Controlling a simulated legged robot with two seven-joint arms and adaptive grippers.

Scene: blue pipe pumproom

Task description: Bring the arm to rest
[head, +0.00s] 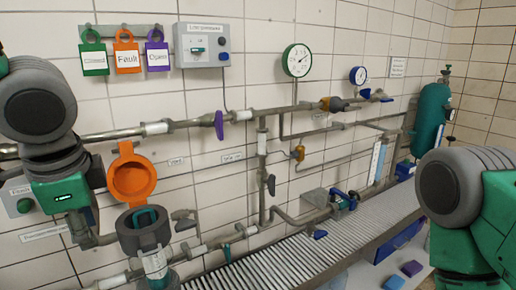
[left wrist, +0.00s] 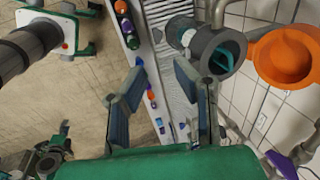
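My left arm comes in at the left of the head view, its green wrist part in front of the wall pipes; its fingers are not clear there. In the left wrist view my left gripper (left wrist: 160,78) has its two fingers apart with nothing between them. Beyond them lie the slatted bench and the floor. A grey round housing (head: 143,230) with a teal part inside stands close to the left wrist, its orange lid (head: 130,178) swung up. Only a grey and green link of my right arm shows, at the head view's right edge; I cannot make out its gripper.
Pipes with a purple-handled valve (head: 219,125) and a pressure gauge (head: 297,61) run along the tiled wall. A slatted bench (head: 270,268) runs below them. A control box (head: 203,45) and hanging tags (head: 126,52) are higher up. A teal cylinder (head: 430,120) stands at the far right.

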